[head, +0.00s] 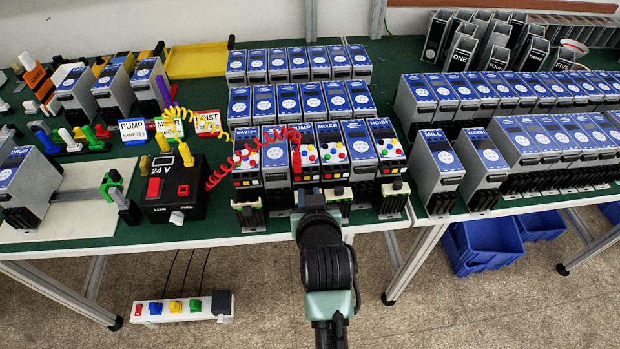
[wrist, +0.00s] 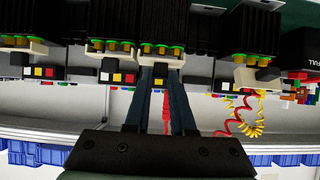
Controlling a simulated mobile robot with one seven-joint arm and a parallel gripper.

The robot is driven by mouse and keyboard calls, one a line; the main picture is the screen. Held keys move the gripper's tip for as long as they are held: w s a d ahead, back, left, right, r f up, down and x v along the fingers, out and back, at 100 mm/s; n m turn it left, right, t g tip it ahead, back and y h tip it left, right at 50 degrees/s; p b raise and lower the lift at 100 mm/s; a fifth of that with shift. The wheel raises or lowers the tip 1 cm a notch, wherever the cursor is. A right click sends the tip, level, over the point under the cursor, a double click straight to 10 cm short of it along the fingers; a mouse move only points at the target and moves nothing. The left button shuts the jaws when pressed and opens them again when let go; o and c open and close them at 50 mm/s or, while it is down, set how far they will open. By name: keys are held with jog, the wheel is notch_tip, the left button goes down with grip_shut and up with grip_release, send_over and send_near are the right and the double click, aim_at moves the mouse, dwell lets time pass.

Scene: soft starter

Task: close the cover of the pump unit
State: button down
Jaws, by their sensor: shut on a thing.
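The pump unit (head: 288,108) is a grey module with a blue label in the front row, between other such modules. My gripper (head: 310,197) is at its lower front, at the terminal end, and hides that part in the head view. In the wrist view my gripper (wrist: 160,72) has its dark fingers close together at the pump unit's pale cover (wrist: 163,59), below its brass and green terminals. The fingers are shut on the cover, though the contact is mostly hidden. How far the cover is tilted is unclear. A red probe (head: 296,158) stands at the unit's face.
A black 24 V box (head: 172,188) stands left, with red (head: 236,160) and yellow coiled leads running from it. Neighbouring modules with similar terminal ends stand close on both sides. The table's front edge lies just below my gripper. Blue bins (head: 482,247) are on the floor right.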

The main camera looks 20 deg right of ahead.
jog(key=shift+w+d+r+g+y+p, duration=0.1)
jog(key=shift+w+r+g+y+p, duration=0.2)
jog(key=shift+g+p, duration=0.9)
jog(key=shift+f+p, duration=0.3)
jog(key=shift+p, duration=0.2)
jog(key=c, duration=0.8)
grip_release()
jog(key=shift+o, duration=0.2)
jog(key=v, duration=1.3)
jog(key=shift+s+f, duration=0.2)
